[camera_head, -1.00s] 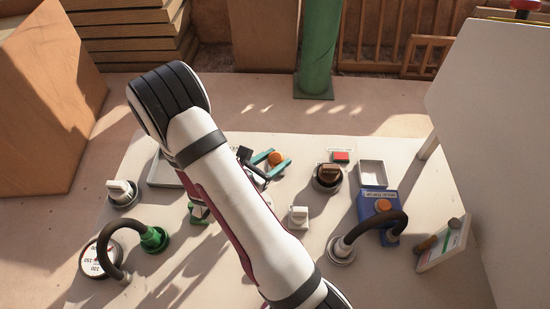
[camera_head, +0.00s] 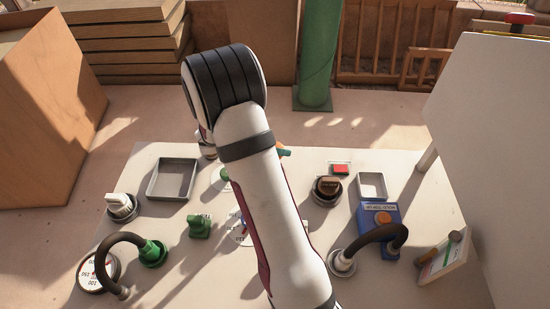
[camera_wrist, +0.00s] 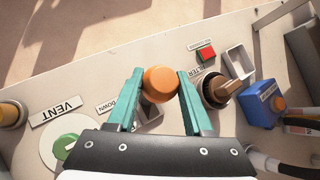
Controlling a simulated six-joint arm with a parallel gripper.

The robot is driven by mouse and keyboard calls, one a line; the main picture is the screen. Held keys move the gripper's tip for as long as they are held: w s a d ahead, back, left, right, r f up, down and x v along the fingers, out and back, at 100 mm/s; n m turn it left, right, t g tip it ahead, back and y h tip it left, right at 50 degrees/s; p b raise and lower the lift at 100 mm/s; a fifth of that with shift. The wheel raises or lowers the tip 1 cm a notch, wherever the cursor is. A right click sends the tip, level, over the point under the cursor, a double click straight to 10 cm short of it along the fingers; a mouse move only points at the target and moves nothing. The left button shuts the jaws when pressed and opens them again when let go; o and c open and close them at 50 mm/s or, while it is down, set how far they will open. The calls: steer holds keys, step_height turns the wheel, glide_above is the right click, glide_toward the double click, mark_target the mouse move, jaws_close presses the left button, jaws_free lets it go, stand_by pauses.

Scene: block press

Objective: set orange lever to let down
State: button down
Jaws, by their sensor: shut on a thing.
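The orange lever shows in the wrist view as a round orange knob (camera_wrist: 160,84). It sits between the two teal fingers of my gripper (camera_wrist: 160,73), which is shut on it. A label ending in "DOWN" (camera_wrist: 125,103) lies beside the left finger, partly covered by it. A "VENT" label (camera_wrist: 56,111) lies farther left. The lever's shaft and base are mostly hidden by my gripper, so I cannot tell its exact setting. In the head view my arm hides most of the gripper; a bit of teal and orange shows at its right edge.
A red button (camera_head: 340,169), a dark round knob (camera_head: 326,189), and a blue box (camera_head: 380,217) with an orange knob stand to the right. A white panel rises at far right.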

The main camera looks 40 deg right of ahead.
steer(key=shift+w+d+f, duration=0.25)
steer(key=shift+w+d, duration=0.4)
steer(key=shift+w+d+f, duration=0.2)
steer(key=shift+w+d, duration=0.4)
steer(key=shift+w, duration=0.15)
steer(key=shift+c, duration=1.5)
jaws_free()
steer(key=v, duration=1.5)
steer(key=shift+a+r, duration=0.2)
steer(key=shift+r, duration=0.1)
